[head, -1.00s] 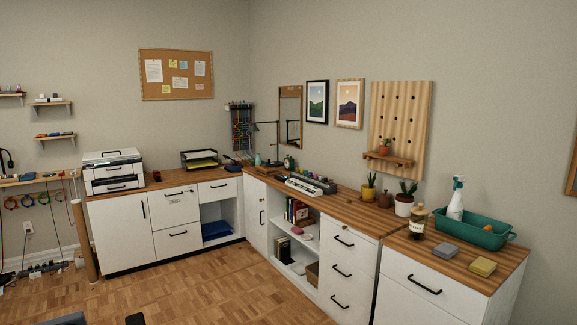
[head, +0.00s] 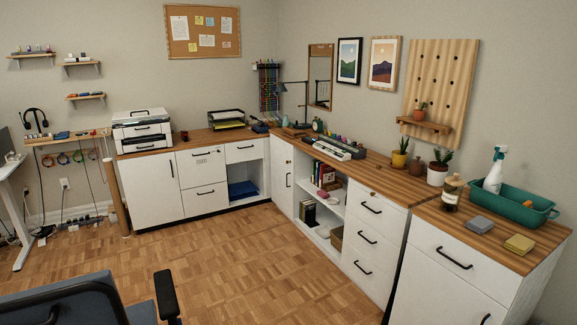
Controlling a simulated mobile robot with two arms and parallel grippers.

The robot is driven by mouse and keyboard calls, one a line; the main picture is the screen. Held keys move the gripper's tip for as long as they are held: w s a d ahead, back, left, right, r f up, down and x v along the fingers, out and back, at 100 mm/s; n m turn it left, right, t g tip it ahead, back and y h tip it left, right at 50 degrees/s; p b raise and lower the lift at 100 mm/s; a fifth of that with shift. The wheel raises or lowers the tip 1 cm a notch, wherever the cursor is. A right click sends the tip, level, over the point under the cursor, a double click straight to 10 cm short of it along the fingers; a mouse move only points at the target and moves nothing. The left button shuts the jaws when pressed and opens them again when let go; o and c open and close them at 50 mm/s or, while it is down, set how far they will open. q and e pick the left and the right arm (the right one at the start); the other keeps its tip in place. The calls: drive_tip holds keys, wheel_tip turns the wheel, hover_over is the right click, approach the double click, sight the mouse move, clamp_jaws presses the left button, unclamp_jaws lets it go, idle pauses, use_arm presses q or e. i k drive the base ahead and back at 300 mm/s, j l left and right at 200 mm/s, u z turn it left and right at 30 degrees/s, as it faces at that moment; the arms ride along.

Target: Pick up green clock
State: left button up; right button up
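The green clock (head: 318,125) looks like a small dark green round object on the wooden counter (head: 372,170) near the back corner. It stands behind the long white device, right of the desk lamp. It is small and its face is hard to make out. Neither of my grippers shows in the head view.
An office chair (head: 70,302) stands at the bottom left. A desk lamp (head: 300,103) and a white device with a keyboard (head: 335,148) stand near the clock. White cabinets (head: 372,235) support the counter. The wooden floor (head: 235,255) in the middle is clear.

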sight(319, 124)
drive_tip(key=i, duration=2.25)
